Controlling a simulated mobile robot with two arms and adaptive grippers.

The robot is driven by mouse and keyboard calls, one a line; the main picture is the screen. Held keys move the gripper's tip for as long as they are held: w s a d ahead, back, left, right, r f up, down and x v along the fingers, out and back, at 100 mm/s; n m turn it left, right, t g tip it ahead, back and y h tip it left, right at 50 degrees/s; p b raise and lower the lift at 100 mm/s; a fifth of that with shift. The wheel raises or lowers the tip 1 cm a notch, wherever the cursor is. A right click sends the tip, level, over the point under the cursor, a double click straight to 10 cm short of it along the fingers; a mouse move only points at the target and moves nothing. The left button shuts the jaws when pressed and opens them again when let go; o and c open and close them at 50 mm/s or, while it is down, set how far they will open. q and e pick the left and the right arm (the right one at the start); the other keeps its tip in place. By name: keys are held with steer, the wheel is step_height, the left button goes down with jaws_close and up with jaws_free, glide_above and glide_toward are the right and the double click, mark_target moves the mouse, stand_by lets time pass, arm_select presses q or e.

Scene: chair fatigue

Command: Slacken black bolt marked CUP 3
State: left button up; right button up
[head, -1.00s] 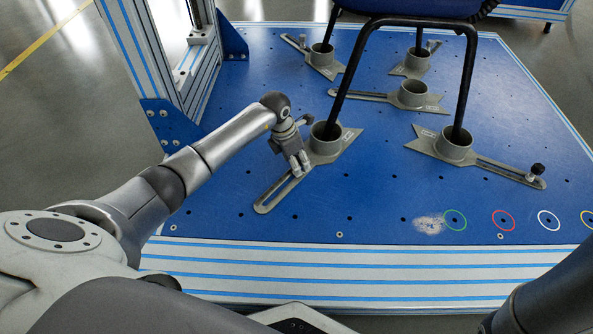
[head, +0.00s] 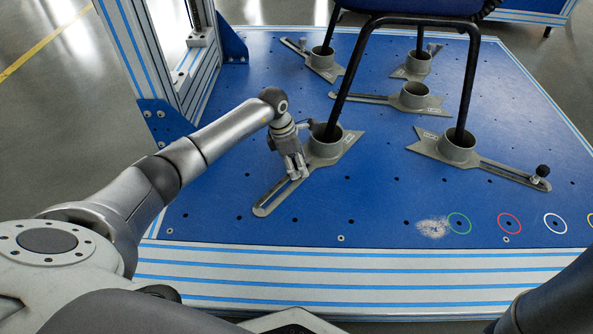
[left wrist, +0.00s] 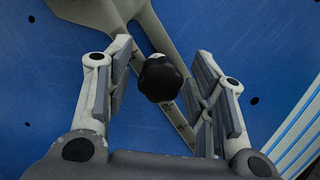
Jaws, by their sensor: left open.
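In the left wrist view a black knobbed bolt (left wrist: 160,78) stands on the slotted arm of a grey cup bracket. My left gripper (left wrist: 162,58) is open, with one finger on each side of the bolt and visible gaps to it. In the head view my left gripper (head: 296,170) points down over the slotted arm of the front-left cup bracket (head: 270,203), close to its cup (head: 327,142). There my fingers hide the bolt. I cannot read a CUP 3 mark. My right gripper is out of view.
Chair legs (head: 352,85) stand in the cups. Another bracket with a black bolt (head: 542,171) is at the right, and more brackets lie behind. An aluminium post (head: 150,60) rises at the left. The blue plate's front (head: 300,220) is clear.

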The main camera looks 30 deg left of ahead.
arm_select(q)
steer(key=shift+w+f+m+b, duration=0.1)
steer(key=shift+m+b, duration=0.95)
steer(key=shift+m, duration=0.15)
steer(key=shift+m+g+b, duration=0.4)
steer(key=shift+m, duration=0.4)
steer(key=shift+h, duration=0.3)
steer(key=shift+c, duration=0.3)
steer(key=c, duration=0.9)
steer(key=shift+r+n+p, duration=0.3)
steer(key=shift+n+p, duration=0.1)
steer(key=shift+p, duration=0.3)
steer(key=shift+c, duration=0.2)
steer(key=n+p, duration=0.2)
steer(key=p, duration=0.1)
steer(key=shift+n+t, duration=0.3)
steer(key=shift+t, duration=0.1)
steer(key=shift+f+n, duration=0.15)
steer(key=shift+n, duration=0.15)
